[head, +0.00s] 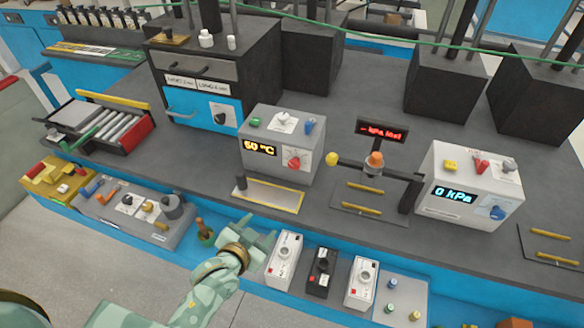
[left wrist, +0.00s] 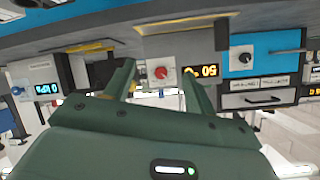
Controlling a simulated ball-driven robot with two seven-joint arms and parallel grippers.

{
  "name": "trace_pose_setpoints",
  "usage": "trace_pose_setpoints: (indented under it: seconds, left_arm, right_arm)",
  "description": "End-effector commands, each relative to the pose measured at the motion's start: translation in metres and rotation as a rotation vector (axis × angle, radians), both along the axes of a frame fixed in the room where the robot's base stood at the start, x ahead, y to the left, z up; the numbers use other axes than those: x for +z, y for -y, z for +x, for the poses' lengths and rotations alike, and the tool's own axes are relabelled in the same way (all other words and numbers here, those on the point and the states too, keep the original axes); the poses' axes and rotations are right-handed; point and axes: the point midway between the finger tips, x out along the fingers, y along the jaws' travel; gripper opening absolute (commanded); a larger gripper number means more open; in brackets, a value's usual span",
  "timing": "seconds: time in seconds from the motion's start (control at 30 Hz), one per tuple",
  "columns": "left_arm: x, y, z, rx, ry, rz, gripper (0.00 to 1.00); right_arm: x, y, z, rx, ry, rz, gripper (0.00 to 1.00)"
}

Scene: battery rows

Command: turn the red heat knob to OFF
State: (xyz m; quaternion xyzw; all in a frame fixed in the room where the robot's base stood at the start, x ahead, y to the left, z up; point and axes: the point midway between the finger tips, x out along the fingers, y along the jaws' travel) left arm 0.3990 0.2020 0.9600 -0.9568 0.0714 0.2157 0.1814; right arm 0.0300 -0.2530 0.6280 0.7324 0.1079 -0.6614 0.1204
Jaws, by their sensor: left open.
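The red heat knob (head: 294,162) is on the front of a light grey box (head: 275,140), right of an amber °C display (head: 260,147). A white dial plate lies behind the knob; its marks are too small to read. In the left wrist view, which is upside down, the red knob (left wrist: 161,73) shows between the fingers, with the display (left wrist: 202,70) beside it. My left gripper (head: 262,243) is open and empty, in front of and below the box, apart from the knob. It also shows in the left wrist view (left wrist: 158,84). My right gripper is not in view.
A yellow-edged tray (head: 268,207) lies before the box. Several small switch boxes (head: 284,258) line the front edge. A blue cabinet (head: 185,105) stands behind.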

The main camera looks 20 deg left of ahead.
Motion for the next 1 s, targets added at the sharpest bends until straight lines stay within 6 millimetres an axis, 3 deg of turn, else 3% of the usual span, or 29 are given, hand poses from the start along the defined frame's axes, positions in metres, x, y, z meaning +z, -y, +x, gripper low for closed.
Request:
trace_pose_setpoints:
  seconds: [0.2,0.37,0.57,1.0]
  left_arm:
    - [-0.001,0.019,0.038,0.052,0.265,-0.24,0.55]
    - [0.002,0.02,0.047,0.098,0.397,-0.349,0.55]
    - [0.001,0.02,0.061,0.113,0.435,-0.378,0.55]
    - [-0.004,0.024,0.166,0.112,0.432,-0.377,0.55]
  right_arm:
    - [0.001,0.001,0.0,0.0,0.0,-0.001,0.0]
    - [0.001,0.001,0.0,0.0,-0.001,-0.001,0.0]
    - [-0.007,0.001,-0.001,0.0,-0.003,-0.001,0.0]
    - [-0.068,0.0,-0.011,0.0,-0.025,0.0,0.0]
